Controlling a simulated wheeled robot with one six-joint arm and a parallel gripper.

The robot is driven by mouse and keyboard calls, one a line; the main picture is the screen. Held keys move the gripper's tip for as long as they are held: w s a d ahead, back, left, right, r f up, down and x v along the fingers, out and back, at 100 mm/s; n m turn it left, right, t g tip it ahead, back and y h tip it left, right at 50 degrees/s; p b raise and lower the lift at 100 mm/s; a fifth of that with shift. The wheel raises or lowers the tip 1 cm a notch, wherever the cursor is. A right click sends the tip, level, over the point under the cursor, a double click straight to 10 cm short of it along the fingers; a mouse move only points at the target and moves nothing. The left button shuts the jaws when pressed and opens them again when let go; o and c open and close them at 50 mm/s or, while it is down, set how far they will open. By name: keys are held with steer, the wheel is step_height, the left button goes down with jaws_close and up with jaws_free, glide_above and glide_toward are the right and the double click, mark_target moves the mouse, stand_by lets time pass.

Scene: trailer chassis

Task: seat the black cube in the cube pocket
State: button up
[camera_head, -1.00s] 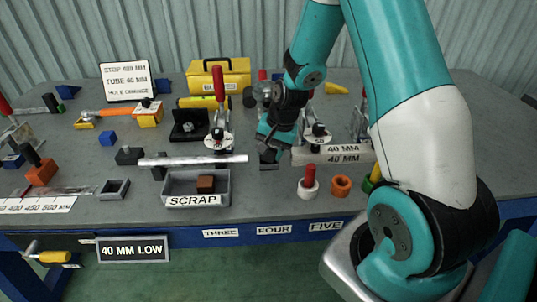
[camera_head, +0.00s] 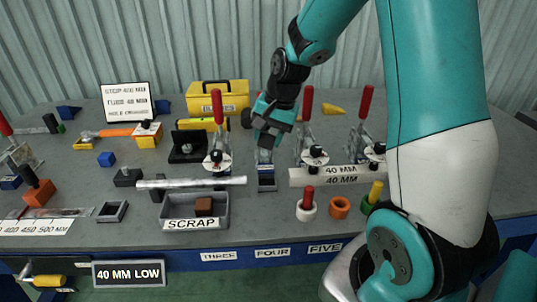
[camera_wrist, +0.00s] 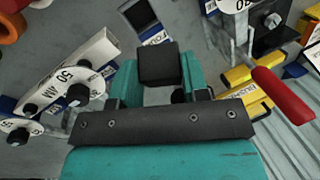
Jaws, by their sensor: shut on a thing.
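The black cube (camera_wrist: 158,65) sits between the teal fingers of my gripper (camera_wrist: 160,80) in the wrist view, its dark face towards the camera. In the head view my gripper (camera_head: 268,132) is shut and raised above the middle of the bench; the cube is hard to make out there. A small grey holder with a dark square opening (camera_head: 267,182) stands on the bench below the gripper. An open square grey frame (camera_head: 112,211) lies at the left front. I cannot tell for certain which of these is the cube pocket.
Red-handled toggle clamps (camera_head: 217,130) stand close on both sides of the gripper. A yellow toolbox (camera_head: 217,97) stands at the back.

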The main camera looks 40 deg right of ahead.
mark_target(269, 135)
step_height(269, 135, up, 8)
steer(key=shift+r, duration=0.15)
stand_by(0.4)
step_height(269, 135, down, 20)
steer(key=shift+r, duration=0.2)
stand_by(0.4)
steer(key=shift+f, duration=0.15)
steer(key=o, duration=1)
steer(key=shift+f, duration=0.1)
